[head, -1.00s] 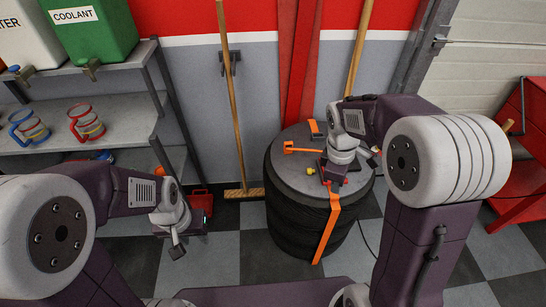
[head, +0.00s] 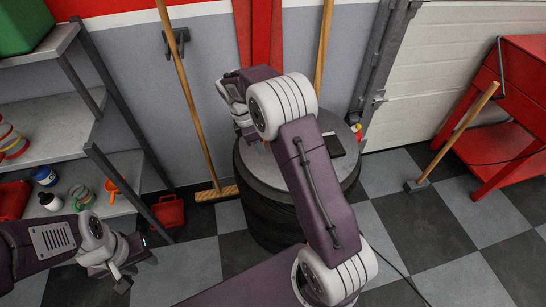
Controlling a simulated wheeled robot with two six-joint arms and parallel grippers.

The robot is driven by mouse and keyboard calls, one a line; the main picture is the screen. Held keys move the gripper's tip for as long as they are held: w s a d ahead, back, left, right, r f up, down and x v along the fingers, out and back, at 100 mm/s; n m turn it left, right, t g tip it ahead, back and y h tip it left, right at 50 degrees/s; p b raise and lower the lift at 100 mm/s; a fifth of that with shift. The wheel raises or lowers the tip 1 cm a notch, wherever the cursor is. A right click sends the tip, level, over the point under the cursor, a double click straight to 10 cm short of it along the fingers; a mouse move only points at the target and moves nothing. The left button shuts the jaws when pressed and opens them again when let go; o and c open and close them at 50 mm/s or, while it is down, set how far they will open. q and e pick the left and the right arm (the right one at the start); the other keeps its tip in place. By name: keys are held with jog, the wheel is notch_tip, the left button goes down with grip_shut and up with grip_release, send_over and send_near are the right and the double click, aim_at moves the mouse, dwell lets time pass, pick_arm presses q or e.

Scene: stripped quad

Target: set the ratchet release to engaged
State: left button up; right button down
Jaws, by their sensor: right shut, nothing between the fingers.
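A stack of black tyres (head: 262,222) with a grey round top (head: 262,172) stands in the middle of the head view. My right arm crosses in front of it, so most of the top is covered. The ratchet, its release and the orange strap do not show in this view. My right gripper (head: 250,137) is over the left part of the top, mostly hidden behind my own arm; it is shut with nothing in it. My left gripper (head: 136,270) is low at the left, empty, its fingers apart, away from the tyres.
A dark flat piece (head: 346,141) lies on the top's right side. A broom (head: 190,100) leans left of the tyres, near a red can (head: 168,211). Shelves (head: 112,165) stand at the left. A red trolley (head: 500,120) and a long-handled tool (head: 455,135) are right. The checkered floor at right is mostly clear.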

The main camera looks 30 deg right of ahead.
jog(key=b+x, duration=0.2)
jog(key=x, duration=0.7)
jog(key=shift+s, duration=0.1)
jog(key=d, duration=0.2)
jog(key=d+b, duration=0.1)
jog(key=shift+s+f, duration=0.3)
jog(key=shift+s, duration=0.05)
jog(key=shift+s+d, duration=0.1)
jog(key=shift+d, duration=0.4)
